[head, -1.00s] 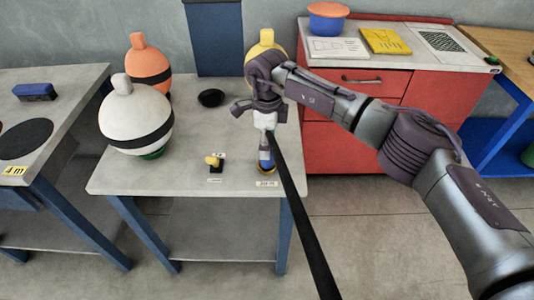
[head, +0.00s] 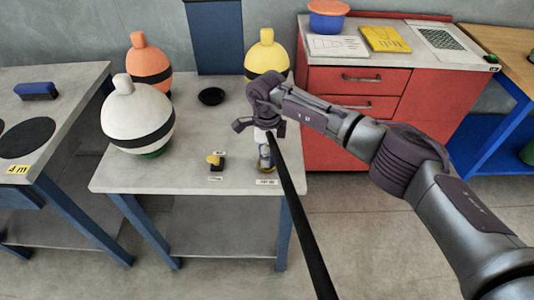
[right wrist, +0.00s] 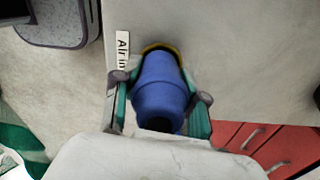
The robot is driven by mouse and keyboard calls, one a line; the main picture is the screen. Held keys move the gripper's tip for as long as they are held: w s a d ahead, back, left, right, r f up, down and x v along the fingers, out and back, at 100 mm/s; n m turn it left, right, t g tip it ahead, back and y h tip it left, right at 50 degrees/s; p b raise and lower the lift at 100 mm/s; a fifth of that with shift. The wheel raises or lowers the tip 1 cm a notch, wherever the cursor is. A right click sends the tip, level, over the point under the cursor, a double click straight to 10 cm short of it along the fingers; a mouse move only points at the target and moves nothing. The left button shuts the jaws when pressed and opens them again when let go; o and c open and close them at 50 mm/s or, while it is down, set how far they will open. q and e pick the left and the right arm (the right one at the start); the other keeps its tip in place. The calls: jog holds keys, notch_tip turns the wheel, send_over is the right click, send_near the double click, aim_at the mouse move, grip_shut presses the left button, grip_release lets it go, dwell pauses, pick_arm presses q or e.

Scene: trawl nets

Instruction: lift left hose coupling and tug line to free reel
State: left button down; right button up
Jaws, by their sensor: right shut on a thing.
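A blue hose coupling (right wrist: 160,88) stands at the front right corner of the grey table, with a yellow ring at its far end. In the right wrist view it lies between the two green-padded fingers of my right gripper (right wrist: 161,92), which is shut on it. In the head view the gripper (head: 264,145) reaches down over the coupling (head: 265,155) and hides much of it. A black line (head: 297,210) runs from near the gripper down toward the front. My left gripper is out of view. I cannot make out a reel.
On the table (head: 130,182) stand a white float (head: 137,112), an orange float (head: 148,66), a yellow float (head: 266,56) and a black dish (head: 211,97). A small yellow-knobbed valve (head: 216,161) is left of the coupling. A red cabinet (head: 330,150) stands to the right.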

jog(key=shift+r, duration=0.15)
grip_shut()
jog(key=shift+w+r, duration=0.1)
jog(key=shift+r, duration=0.15)
jog(key=r, duration=0.2)
jog(key=r+b, duration=0.1)
jog(key=shift+s+d+r, duration=0.2)
jog(key=shift+d+r, duration=0.15)
jog(key=shift+d, duration=0.05)
jog(key=s+d+r+b, duration=0.2)
jog(key=s+d+r, duration=0.45)
jog(key=d, duration=0.25)
jog(key=s+d+f+n, duration=0.2)
jog(key=s+d+n, duration=0.2)
jog(key=s+n, duration=0.3)
jog(key=s+d+f+n+p, duration=0.1)
jog(key=s+d+f+n, duration=0.1)
jog(key=s+d+n, duration=0.3)
jog(key=s+n, duration=0.3)
jog(key=n, duration=0.4)
jog(key=shift+s+f+n, duration=0.15)
jog(key=shift+f+n, duration=0.05)
jog(key=shift+n, duration=0.2)
jog(key=shift+d+f, duration=0.1)
